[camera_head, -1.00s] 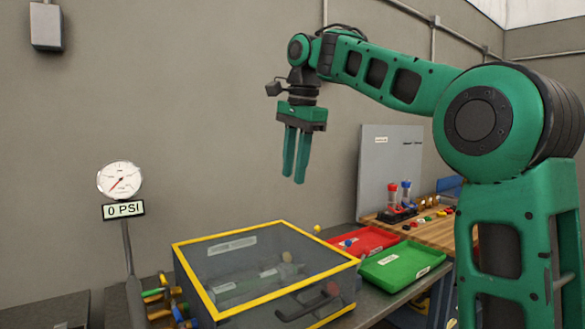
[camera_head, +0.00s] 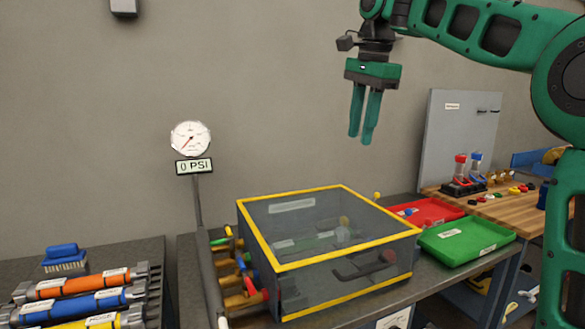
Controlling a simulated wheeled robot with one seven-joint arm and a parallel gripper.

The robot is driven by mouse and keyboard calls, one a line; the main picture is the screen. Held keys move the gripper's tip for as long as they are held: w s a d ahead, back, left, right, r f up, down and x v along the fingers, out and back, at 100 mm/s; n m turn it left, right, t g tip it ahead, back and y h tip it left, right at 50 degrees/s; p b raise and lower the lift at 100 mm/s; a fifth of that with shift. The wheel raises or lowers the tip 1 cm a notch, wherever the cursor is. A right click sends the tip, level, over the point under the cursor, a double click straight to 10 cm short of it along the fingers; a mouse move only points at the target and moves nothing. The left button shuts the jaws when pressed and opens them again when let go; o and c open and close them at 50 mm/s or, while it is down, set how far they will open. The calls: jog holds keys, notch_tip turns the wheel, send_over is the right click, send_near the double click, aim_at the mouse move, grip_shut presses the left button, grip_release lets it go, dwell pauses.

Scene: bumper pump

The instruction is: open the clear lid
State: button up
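The clear lid (camera_head: 315,222) is a see-through panel with a yellow edge on top of a see-through box (camera_head: 345,278) on the dark bench. The lid lies closed. A dark handle (camera_head: 362,266) shows at the box's front right. Blurred parts show inside through the panel. My gripper (camera_head: 362,139) hangs in the air above and behind the box's right side, fingers pointing down. Its two fingers are slightly apart with a narrow gap, and nothing is held between them.
A pressure gauge (camera_head: 190,139) above a 0 PSI sign stands left of the box. Coloured handles crowd the box's left side. Orange, blue and yellow cylinders (camera_head: 82,301) lie at lower left. A red tray (camera_head: 428,212) and a green tray (camera_head: 467,238) sit at right.

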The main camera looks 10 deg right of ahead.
jog(key=s+d+f+n, duration=0.2)
jog(key=s+d+f, duration=0.3)
jog(key=s+f, duration=0.4)
jog(key=s+d+f+n+g, duration=0.1)
jog(key=s+d+f+n, duration=0.1)
jog(key=s+d+f, duration=0.4)
notch_tip(320, 180, down, 5)
jog(key=s, duration=0.3)
jog(key=shift+d+r+n+h, duration=0.2)
jog(key=shift+n+h, duration=0.1)
jog(key=shift+n, duration=0.1)
jog(key=s+d+f+n, duration=0.1)
jog(key=s+f, duration=0.3)
jog(key=s, duration=0.1)
jog(key=s+d+f+n, duration=0.1)
jog(key=s+f, duration=0.4)
jog(key=s, duration=0.1)
jog(key=s+d+f+n+g, duration=0.1)
jog(key=s+f, duration=0.4)
jog(key=shift+s+d+f+n, duration=0.2)
jog(key=shift+s+f+n, duration=0.1)
jog(key=shift+s, duration=0.1)
jog(key=shift+c, duration=1.2)
jog(key=shift+s+f, duration=0.2)
jog(key=shift+s, duration=0.05)
grip_shut()
